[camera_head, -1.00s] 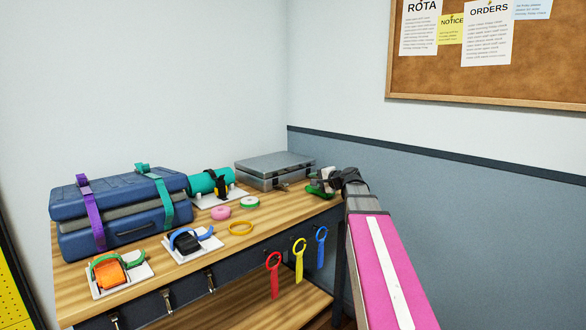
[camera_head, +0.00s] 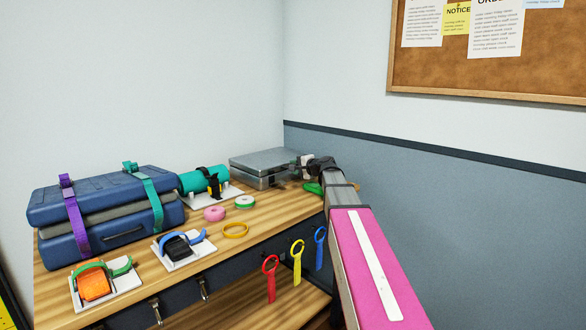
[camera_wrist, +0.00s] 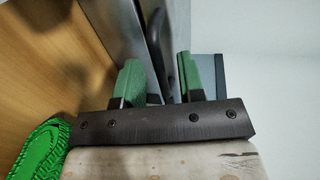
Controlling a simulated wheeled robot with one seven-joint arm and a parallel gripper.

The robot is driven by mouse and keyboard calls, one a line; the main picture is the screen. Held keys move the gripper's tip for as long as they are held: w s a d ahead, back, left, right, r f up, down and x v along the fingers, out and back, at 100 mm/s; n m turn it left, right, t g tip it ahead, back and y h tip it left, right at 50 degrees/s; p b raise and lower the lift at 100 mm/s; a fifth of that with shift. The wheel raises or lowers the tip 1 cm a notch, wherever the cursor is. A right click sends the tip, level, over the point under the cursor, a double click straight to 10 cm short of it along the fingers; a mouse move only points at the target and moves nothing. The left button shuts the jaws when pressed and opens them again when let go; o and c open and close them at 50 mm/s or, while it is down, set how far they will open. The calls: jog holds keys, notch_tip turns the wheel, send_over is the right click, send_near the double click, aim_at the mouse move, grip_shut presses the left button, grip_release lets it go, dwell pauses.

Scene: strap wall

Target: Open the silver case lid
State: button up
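The silver case (camera_head: 262,158) lies flat at the far end of the bench, and its lid looks closed. My gripper (camera_head: 294,170) is at its right front corner in the head view, small and partly hidden by my arm. In the wrist view my gripper (camera_wrist: 158,78) has two green-tipped fingers standing apart. A dark curved bar, perhaps the case handle (camera_wrist: 159,45), shows between and beyond them, against the case's grey metal side (camera_wrist: 118,25). I cannot tell whether either finger touches it.
A green ridged object (camera_wrist: 40,148) lies beside my gripper. A strapped blue case (camera_head: 100,212), a teal roll (camera_head: 205,180), tape rolls and buckle plates occupy the bench (camera_head: 215,252). Coloured tags hang from its front edge. The wall (camera_head: 450,190) stands close behind and right.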

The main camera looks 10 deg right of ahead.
jog(key=shift+x, duration=0.85)
grip_shut()
jog(key=shift+r, duration=0.15)
